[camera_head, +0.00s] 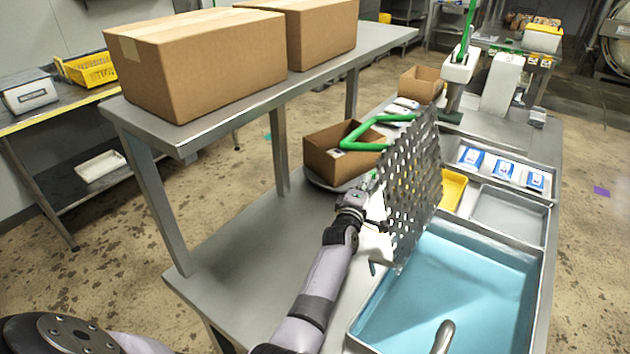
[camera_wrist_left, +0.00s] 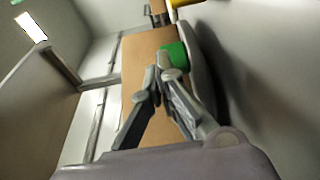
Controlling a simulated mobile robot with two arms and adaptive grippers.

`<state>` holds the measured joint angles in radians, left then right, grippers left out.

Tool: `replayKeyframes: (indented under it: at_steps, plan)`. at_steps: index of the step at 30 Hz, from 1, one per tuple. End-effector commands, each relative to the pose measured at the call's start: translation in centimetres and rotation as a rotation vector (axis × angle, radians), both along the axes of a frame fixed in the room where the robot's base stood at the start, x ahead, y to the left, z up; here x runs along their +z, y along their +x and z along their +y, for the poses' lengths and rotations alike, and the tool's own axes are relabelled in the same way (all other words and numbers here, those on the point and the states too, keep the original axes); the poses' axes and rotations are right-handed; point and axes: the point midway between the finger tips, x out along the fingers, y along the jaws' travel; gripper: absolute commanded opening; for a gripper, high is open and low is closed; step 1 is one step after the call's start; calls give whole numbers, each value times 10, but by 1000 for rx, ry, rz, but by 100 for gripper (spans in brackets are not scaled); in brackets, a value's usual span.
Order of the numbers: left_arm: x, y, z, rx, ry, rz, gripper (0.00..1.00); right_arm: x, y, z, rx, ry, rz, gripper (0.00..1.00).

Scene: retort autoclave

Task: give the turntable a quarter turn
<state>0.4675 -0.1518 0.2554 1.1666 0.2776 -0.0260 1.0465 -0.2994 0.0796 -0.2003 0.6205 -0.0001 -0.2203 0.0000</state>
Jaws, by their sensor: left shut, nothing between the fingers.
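My left gripper (camera_head: 371,183) is shut and empty, beside the open cardboard box (camera_head: 323,158) on the bench. A grey round rim (camera_head: 322,184), which looks like the turntable, shows under that box. In the left wrist view the closed fingertips (camera_wrist_left: 165,72) point at the box side (camera_wrist_left: 138,62), close to a green piece (camera_wrist_left: 174,57) and a curved grey rim (camera_wrist_left: 200,60). I cannot tell whether they touch. A bent green bar (camera_head: 362,130) extends over the box. Much of the turntable is hidden by the box and my arm. My right gripper is not in view.
A perforated metal plate (camera_head: 412,190) stands upright just right of my gripper. A blue-bottomed basin (camera_head: 455,290) lies in front on the right. A raised shelf (camera_head: 330,75) with two large boxes overhangs the left. The bench's front-left surface (camera_head: 235,260) is clear.

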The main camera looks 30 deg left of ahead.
Motion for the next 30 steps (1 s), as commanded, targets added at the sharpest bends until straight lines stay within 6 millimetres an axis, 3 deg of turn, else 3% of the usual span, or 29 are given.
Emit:
replayKeyframes:
  at_steps: [15,30]
  plan:
    - [0,21,-13,0,0,-1,0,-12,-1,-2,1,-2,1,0]
    - [0,24,-15,0,0,0,0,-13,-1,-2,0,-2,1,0]
